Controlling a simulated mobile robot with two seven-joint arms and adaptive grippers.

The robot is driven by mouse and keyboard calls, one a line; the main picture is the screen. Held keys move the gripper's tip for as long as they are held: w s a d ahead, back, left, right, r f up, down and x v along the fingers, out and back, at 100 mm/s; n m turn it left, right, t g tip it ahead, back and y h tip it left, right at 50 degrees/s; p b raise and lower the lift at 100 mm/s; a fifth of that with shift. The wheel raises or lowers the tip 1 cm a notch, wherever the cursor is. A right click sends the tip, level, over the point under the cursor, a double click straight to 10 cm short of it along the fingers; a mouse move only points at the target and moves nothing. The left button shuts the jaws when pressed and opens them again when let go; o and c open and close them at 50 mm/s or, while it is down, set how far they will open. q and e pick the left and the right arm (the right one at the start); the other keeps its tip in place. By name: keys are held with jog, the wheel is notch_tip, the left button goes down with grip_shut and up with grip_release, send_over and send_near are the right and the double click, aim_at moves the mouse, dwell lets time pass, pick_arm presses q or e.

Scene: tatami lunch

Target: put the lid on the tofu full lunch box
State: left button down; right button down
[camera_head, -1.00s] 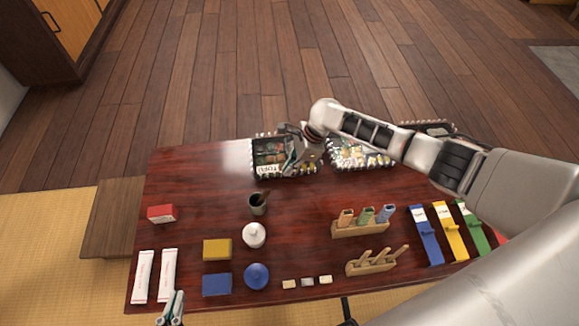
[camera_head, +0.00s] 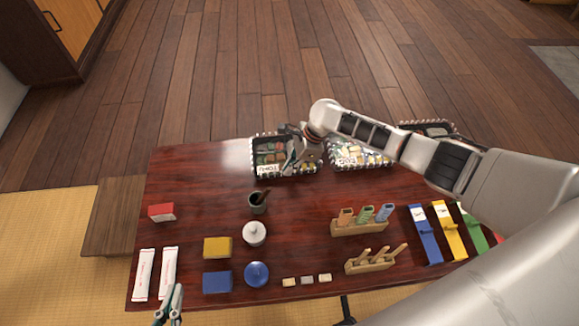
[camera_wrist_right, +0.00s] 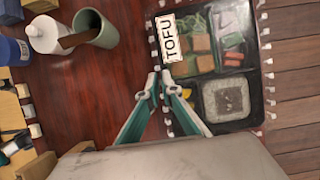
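The tofu lunch box (camera_head: 270,143) is a dark tray with food compartments, a white TOFU label and white clips along its rim. It lies at the table's back edge and also shows in the right wrist view (camera_wrist_right: 243,124). My right gripper (camera_wrist_right: 161,80) points at its near, labelled side, with the fingertips close together at the rim beside the label. I cannot tell whether they touch or pinch anything. I cannot make out a separate lid. My left gripper (camera_head: 177,291) is near the table's front left edge, apart from the box; its finger gap is unclear.
A second filled box (camera_head: 350,160) is partly behind my right arm, and a third dark box (camera_head: 430,127) is further right. A dark cup (camera_head: 257,203), a white lidded pot (camera_head: 254,233) and wooden holders (camera_head: 358,228) stand nearer. The table's left middle is fairly clear.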

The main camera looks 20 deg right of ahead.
jog(key=c, duration=2.2)
grip_release()
jog(key=o, duration=0.6)
jog(key=shift+c, duration=0.2)
